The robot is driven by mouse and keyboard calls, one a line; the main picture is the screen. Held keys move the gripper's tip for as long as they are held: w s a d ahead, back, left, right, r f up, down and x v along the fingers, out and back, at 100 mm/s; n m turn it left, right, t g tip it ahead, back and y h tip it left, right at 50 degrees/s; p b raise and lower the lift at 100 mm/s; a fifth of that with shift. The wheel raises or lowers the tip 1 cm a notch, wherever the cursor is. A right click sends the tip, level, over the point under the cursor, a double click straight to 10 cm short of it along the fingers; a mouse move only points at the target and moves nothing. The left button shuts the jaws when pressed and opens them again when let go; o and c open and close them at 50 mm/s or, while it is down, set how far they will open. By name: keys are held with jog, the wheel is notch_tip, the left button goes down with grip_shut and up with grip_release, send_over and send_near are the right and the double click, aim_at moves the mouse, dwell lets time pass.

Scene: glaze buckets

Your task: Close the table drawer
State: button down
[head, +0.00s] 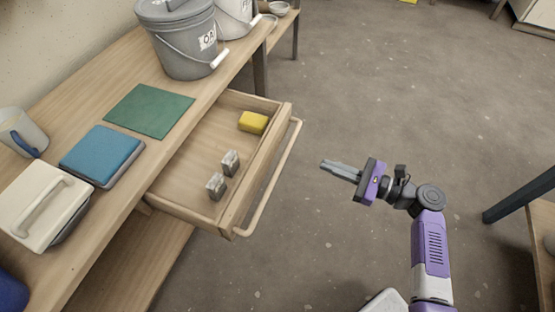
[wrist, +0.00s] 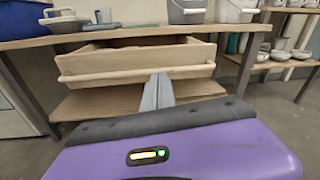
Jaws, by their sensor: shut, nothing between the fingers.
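The wooden table drawer (head: 222,165) is pulled well out from under the table (head: 65,215) in the head view. A long bar handle (head: 272,180) runs along its front. Inside lie a yellow block (head: 253,122) and two small grey metal pieces (head: 223,175). My gripper (head: 324,165) is to the right of the handle, apart from it, with its fingers shut and empty, pointing at the drawer. In the wrist view the drawer (wrist: 140,58) and its handle (wrist: 135,74) are beyond the fingertips of my gripper (wrist: 160,76).
On the tabletop are a grey lidded bucket (head: 183,40), a green mat (head: 148,110), a blue-topped box (head: 102,155), a white-lidded container (head: 45,203) and a mug (head: 22,132). Another table (head: 543,225) stands at the right. The floor between is clear.

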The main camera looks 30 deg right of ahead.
jog(key=s+a+r+y, duration=0.1)
jog(key=a+y, duration=0.1)
jog(key=m+b, duration=0.1)
jog(key=b, duration=0.2)
send_near(266, 153)
jog(key=x, duration=0.6)
jog(key=shift+w+f, duration=0.2)
jog(key=shift+w, duration=0.1)
jog(key=shift+w+a, duration=0.15)
jog(key=shift+w+a+r, duration=0.1)
jog(key=shift+w+a, duration=0.15)
jog(key=shift+w, duration=0.05)
jog(key=x, duration=1.9)
jog(key=shift+a+f, duration=0.1)
jog(key=shift+f, duration=0.3)
jog(key=shift+s, duration=0.15)
